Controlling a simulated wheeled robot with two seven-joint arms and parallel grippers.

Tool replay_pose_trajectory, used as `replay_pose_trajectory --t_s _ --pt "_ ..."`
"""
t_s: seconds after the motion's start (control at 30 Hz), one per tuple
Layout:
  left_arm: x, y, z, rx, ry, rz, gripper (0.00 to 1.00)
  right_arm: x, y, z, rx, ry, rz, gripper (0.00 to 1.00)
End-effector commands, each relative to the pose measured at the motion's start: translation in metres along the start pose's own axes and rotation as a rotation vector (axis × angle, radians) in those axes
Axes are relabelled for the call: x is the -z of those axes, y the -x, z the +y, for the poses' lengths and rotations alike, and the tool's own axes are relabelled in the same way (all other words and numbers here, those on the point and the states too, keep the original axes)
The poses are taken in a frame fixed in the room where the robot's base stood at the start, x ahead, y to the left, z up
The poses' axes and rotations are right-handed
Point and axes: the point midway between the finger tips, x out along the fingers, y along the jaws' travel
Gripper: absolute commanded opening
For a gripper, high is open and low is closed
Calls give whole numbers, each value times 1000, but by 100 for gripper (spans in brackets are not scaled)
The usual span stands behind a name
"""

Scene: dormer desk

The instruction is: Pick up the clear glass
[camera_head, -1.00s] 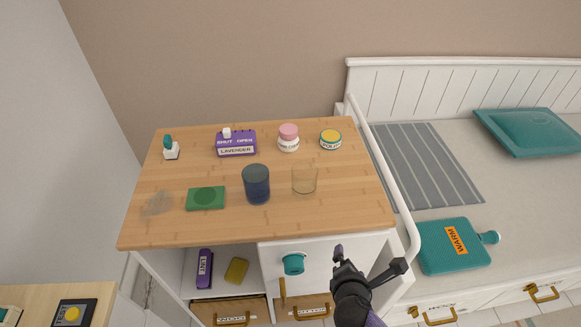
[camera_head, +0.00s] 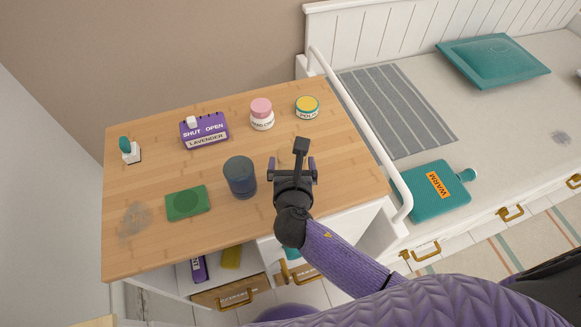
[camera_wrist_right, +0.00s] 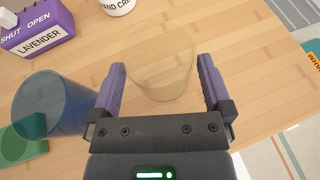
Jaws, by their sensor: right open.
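The clear glass (camera_wrist_right: 160,75) stands on the wooden desk top (camera_head: 150,250). In the right wrist view it shows between the two purple fingers of my right gripper (camera_wrist_right: 162,66), toward their tips; I cannot tell whether either finger touches it. In the head view my right gripper (camera_head: 291,164) is over the right part of the desk, open, and hides most of the glass. A dark blue glass (camera_head: 240,178) stands just left of the gripper; it also shows in the wrist view (camera_wrist_right: 52,105). My left gripper is not in view.
A green coaster (camera_head: 188,203) lies to the left. A white bed rail (camera_head: 375,140) runs along the desk's right side.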

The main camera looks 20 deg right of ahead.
Motion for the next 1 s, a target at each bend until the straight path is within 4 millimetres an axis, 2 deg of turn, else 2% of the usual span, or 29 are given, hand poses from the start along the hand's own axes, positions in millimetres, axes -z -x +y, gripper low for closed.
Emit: replay_pose_trajectory --t_s 0.1,0.27,0.37,0.67,0.87,0.97,1.0 --pt "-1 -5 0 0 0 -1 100 0 -10 0 1 -1 0 100" --pt "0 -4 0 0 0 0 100 -1 -10 0 0 -2 0 100" --pt "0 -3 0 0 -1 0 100 -1 -10 0 0 -2 0 83" --pt "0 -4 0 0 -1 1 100 -1 -10 0 0 -2 1 20" --pt "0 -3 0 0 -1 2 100 -2 -9 0 0 -2 0 17" --pt "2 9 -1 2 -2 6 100 -17 -3 0 -1 -3 -2 17" --pt "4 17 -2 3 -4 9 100 -28 2 0 -1 -4 -4 17"
